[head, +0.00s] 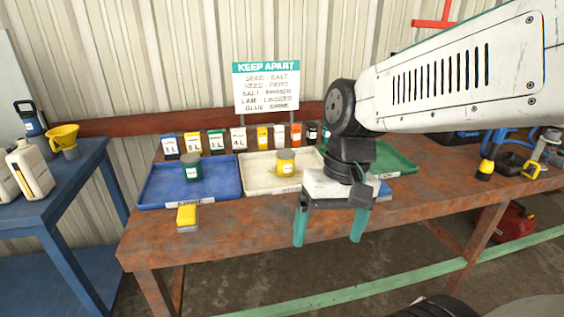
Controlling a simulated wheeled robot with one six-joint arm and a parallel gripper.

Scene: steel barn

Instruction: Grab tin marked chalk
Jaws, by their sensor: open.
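A dark green tin (193,169) with a pale label stands upright in the blue tray (155,195). A yellow tin (286,162) with a grey lid and a white label stands upright in the cream tray (256,182). The writing on both labels is too small to read, so I cannot tell which tin is marked chalk. My gripper (328,241) has two teal fingers, wide apart and empty. It hangs at the front edge of the bench, right of and nearer than the yellow tin. My arm hides part of the green tray (395,160).
A row of several coloured containers, including a white one (238,138), lines the back of the rusty bench (245,215). A yellow block (187,216) lies before the blue tray. A "Keep apart" sign (266,86) stands behind. A blue table (50,205) is at left.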

